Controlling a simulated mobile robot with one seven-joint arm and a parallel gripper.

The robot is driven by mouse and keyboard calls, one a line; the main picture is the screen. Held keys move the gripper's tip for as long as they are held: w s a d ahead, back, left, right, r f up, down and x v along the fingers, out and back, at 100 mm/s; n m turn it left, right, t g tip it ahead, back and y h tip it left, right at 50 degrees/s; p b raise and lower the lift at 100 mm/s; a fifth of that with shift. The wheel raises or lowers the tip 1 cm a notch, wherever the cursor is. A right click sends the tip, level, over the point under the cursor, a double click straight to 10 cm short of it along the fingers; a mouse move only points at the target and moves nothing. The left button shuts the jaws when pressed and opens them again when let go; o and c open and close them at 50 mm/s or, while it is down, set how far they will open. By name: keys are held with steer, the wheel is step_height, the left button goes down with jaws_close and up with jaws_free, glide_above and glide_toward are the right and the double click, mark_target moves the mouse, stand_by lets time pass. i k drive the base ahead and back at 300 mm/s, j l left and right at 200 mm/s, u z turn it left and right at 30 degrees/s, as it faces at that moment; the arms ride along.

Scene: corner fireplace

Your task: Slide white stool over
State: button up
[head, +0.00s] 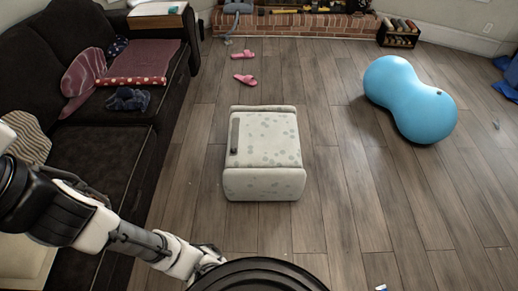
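The white stool (264,152) stands on the wooden floor in the middle of the head view. It is a low, boxy, padded stool with grey spots and a rounded roll at its near and far ends. A dark grey bar-shaped object lies along the left side of its top. My arm reaches in from the lower left, and its far end goes out of sight behind a dark round part at the bottom edge. My gripper's fingers do not show, and I see no contact with the stool.
A black sofa (107,121) with cushions and cloths runs along the left. A blue peanut-shaped ball (409,98) lies at the right. Pink slippers (244,79) lie beyond the stool, before the brick hearth (300,25). A black rack (398,33) stands at back right. Floor right of the stool is clear.

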mark_target(267, 164)
steer(key=i+l+z, duration=0.1)
steer(key=i+l, duration=0.2)
steer(key=i, duration=0.2)
steer(key=i+l+z, duration=0.1)
steer(key=i+l, duration=0.15)
steer(key=i, duration=0.3)
steer(key=i+l+z, duration=0.15)
steer(key=i, duration=0.4)
steer(key=i+l+z, duration=0.1)
steer(key=i, duration=0.45)
steer(key=l, duration=0.1)
